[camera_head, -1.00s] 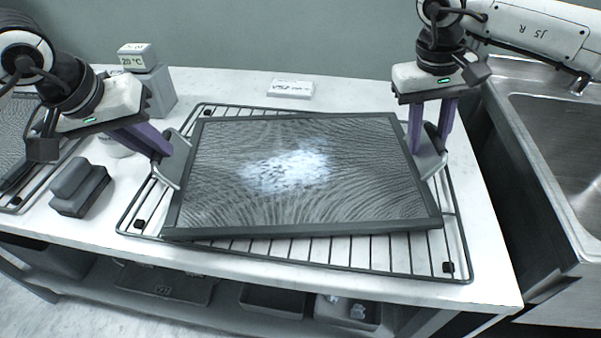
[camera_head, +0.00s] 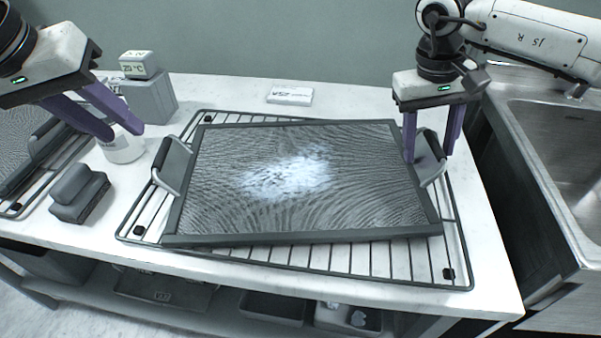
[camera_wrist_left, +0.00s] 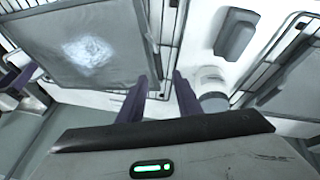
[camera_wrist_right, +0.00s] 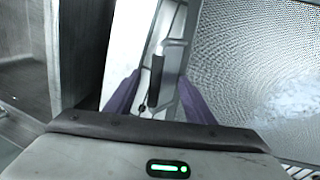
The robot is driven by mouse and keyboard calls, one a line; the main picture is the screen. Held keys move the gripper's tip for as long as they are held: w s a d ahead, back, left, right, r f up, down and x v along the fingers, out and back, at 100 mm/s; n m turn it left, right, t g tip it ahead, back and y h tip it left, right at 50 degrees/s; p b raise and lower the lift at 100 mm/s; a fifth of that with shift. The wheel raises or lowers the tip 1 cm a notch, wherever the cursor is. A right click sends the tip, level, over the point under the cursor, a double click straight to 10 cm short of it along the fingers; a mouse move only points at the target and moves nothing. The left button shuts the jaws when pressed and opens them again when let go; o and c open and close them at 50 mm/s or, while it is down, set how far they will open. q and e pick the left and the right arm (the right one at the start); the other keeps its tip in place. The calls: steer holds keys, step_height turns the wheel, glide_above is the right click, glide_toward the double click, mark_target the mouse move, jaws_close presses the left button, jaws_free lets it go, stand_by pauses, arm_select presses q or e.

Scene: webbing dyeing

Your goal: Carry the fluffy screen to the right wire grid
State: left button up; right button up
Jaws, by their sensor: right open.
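The fluffy screen (camera_head: 350,205), a dark-framed panel with a white fluffy patch in its middle, lies slightly skewed on the right wire grid (camera_head: 463,240). It has a grey handle on each short side. My left gripper (camera_head: 124,132) is open and empty, raised up and left of the left handle (camera_head: 173,165), apart from it. My right gripper (camera_head: 430,157) is open at the right handle (camera_head: 431,160), with its fingers on either side of it. The screen also shows in the left wrist view (camera_wrist_left: 115,70) and in the right wrist view (camera_wrist_right: 235,70).
A second wire grid with another screen (camera_head: 25,135) is at the far left. A white jar (camera_head: 122,150), a grey box with a 20 °C block (camera_head: 140,65) and a dark brush-like block (camera_head: 80,195) stand between. A sink (camera_head: 560,150) is at the right.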

steer(key=shift+r, duration=0.15)
arm_select(q)
steer(key=shift+v, duration=1.2)
arm_select(e)
step_height(320, 180, up, 12)
steer(key=a, duration=0.2)
steer(key=shift+a+f, duration=0.2)
